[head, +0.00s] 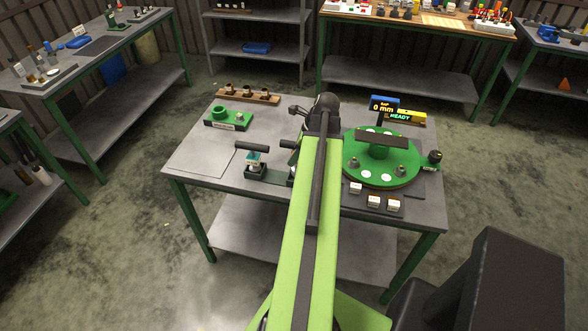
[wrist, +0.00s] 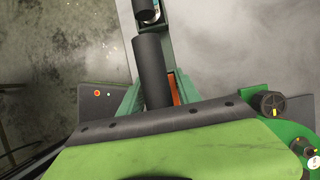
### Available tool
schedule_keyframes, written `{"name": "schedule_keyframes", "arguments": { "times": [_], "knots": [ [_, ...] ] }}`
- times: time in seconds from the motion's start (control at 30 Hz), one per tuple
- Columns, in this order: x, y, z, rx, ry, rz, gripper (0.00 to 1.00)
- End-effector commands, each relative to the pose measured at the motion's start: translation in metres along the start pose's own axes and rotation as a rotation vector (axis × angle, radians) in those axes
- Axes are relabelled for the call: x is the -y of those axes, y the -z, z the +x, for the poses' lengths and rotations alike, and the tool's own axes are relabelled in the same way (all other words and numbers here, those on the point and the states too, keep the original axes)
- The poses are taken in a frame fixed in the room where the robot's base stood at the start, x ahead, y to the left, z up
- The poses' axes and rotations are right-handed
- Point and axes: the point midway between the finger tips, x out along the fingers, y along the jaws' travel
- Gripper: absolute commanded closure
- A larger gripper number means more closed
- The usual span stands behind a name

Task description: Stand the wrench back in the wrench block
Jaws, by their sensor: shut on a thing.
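My gripper (wrist: 160,95) has green fingers with orange inner faces. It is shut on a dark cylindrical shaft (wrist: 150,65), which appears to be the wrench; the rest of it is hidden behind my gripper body. The shaft also shows in the head view (head: 289,143), left of my arm's end and above the table. A green block (head: 228,118) with a raised ring and a label stands at the table's back left. It may be the wrench block, but its label is too small to read. My arm hides part of the table's middle.
A stand with a dark horizontal bar (head: 250,147) is left of my gripper. A wooden rack (head: 247,95) lies at the back edge. A green round turntable (head: 383,173), a display (head: 384,108) and small white-topped blocks (head: 374,201) are to the right. The table's front left is clear.

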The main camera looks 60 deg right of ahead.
Motion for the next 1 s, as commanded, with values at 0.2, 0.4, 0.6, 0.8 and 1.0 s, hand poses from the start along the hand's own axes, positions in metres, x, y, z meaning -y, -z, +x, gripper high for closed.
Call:
{"name": "schedule_keyframes", "arguments": {
  "times": [0.2, 0.4, 0.6, 0.8, 1.0],
  "knots": [
    [0.0, 0.006, 0.014, 0.001, 0.0, 0.001, 1.0],
    [0.0, 0.017, 0.04, 0.001, 0.0, 0.001, 1.0],
    [0.0, 0.016, 0.035, 0.001, 0.0, 0.001, 1.0],
    [0.0, 0.018, 0.039, 0.0, 0.0, 0.001, 0.58],
    [0.0, 0.018, 0.038, 0.0, 0.0, 0.001, 0.39]
  ]
}}
